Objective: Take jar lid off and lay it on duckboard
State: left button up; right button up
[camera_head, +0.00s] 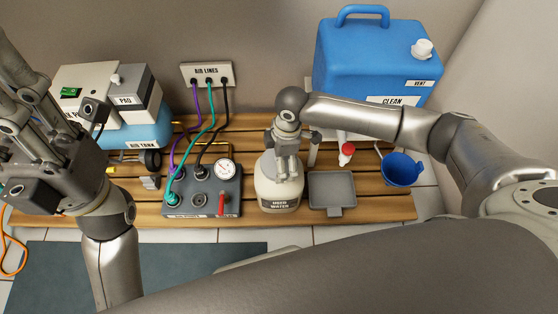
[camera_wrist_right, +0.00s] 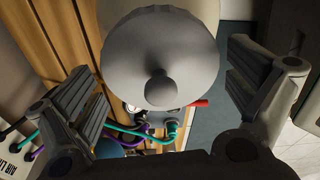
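The jar (camera_head: 279,194), off-white and labelled "USED WATER", stands upright on the slatted wooden duckboard (camera_head: 385,212). Its grey round lid (camera_wrist_right: 165,55) with a central knob (camera_wrist_right: 160,90) fills the middle of the right wrist view and sits on the jar. My right gripper (camera_head: 288,172) is over the jar top and mostly hides the lid in the head view. In the right wrist view its two fingers (camera_wrist_right: 165,90) are wide apart, one on each side of the lid, with gaps and nothing held. My left gripper (camera_head: 28,95) is raised at the far left; its finger opening is unclear.
A grey tray (camera_head: 332,190) is just right of the jar, and a control box (camera_head: 203,190) with gauge and hoses just left. A blue cup (camera_head: 402,170), red-capped bottle (camera_head: 347,152) and blue water container (camera_head: 375,60) are farther right. Bare slats show at the front right.

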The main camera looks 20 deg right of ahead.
jog(key=c, duration=0.5)
jog(key=shift+r, duration=0.15)
